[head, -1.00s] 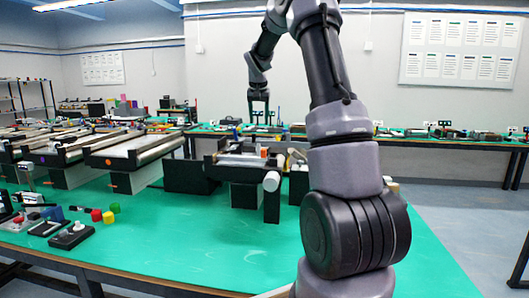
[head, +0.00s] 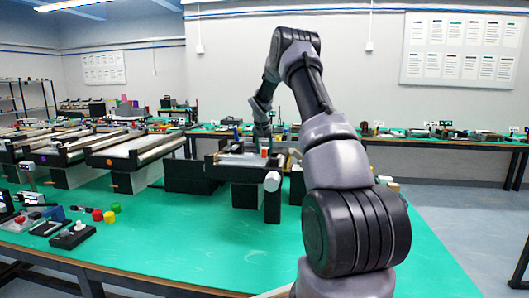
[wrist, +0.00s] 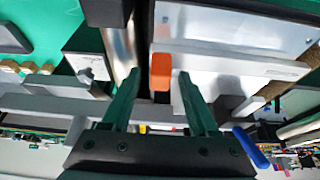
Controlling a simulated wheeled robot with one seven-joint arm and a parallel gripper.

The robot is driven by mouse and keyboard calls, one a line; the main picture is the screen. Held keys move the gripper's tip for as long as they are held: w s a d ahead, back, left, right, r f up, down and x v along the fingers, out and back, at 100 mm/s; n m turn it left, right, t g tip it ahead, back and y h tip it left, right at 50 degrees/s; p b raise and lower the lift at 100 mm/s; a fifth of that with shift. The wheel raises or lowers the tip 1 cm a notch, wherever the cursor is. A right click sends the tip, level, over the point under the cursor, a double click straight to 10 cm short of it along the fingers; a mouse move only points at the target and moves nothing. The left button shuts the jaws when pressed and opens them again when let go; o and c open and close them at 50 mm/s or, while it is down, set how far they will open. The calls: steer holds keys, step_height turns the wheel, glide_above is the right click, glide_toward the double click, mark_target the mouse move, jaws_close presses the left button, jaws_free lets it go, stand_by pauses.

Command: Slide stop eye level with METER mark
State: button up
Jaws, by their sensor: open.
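An orange block (wrist: 161,72), which looks like the slide stop, sits on the small conveyor unit and also shows as a small orange spot in the head view (head: 264,153). My gripper (wrist: 158,82) is open, with its two dark green fingers either side of the block's near end in the wrist view. I cannot tell whether either finger touches it. In the head view my gripper (head: 262,141) is low over the unit and partly hidden against it. I cannot read a METER mark in either view.
The small conveyor (head: 240,160) has a white roller end (head: 272,181) towards me. Larger conveyors (head: 130,151) stand to the left. The green table top (head: 180,240) in front is clear.

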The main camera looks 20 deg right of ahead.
steer(key=shift+w+d+f, duration=0.1)
steer(key=shift+f, duration=0.3)
jaws_close()
stand_by(1.2)
